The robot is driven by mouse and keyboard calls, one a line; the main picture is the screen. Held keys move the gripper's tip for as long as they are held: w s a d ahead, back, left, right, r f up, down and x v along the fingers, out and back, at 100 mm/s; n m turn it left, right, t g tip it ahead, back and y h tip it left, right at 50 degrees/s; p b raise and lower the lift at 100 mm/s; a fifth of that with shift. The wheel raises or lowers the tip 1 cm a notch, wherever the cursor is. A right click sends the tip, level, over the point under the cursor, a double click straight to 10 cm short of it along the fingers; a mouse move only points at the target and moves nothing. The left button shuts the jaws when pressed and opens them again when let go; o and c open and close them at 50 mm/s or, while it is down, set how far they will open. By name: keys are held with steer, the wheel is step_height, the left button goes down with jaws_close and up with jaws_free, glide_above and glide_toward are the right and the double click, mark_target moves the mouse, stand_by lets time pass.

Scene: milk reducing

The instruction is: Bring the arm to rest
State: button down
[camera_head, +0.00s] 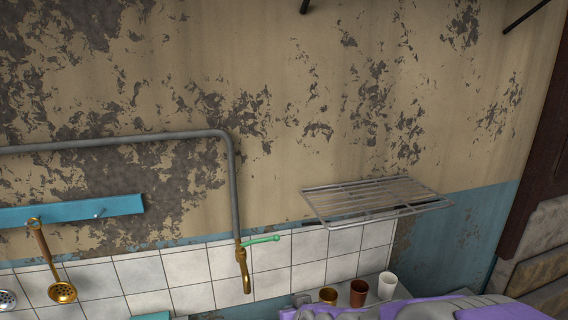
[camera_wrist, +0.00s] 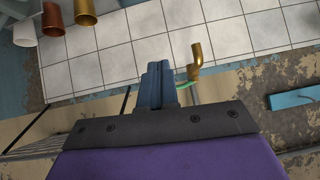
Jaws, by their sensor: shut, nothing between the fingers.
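My gripper (camera_wrist: 158,82) shows in the wrist view as dark blue-grey fingers closed together, with nothing between them. It points at the white wall tiles, and the brass tap (camera_wrist: 195,62) appears just right of the fingertips. In the head view, a purple and grey part of my arm (camera_head: 450,309) lies along the bottom right edge. The fingers cannot be made out there.
A gold cup (camera_head: 328,296), brown cup (camera_head: 358,294) and white cup (camera_head: 387,286) stand beside my arm in the head view. A wire rack (camera_head: 375,199) juts from the wall above them.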

steer(key=s+d+m+g+h, duration=0.1)
steer(key=s+d+g, duration=0.2)
steer(key=s, duration=0.7)
steer(key=s+d+m+g+h, duration=0.1)
steer(key=s+d+g, duration=0.3)
steer(key=s, duration=0.7)
steer(key=s+d+m+g+h, duration=0.1)
steer(key=s+d+g, duration=0.3)
steer(key=s, duration=0.7)
steer(key=shift+d, duration=0.6)
steer(key=shift+w, duration=0.1)
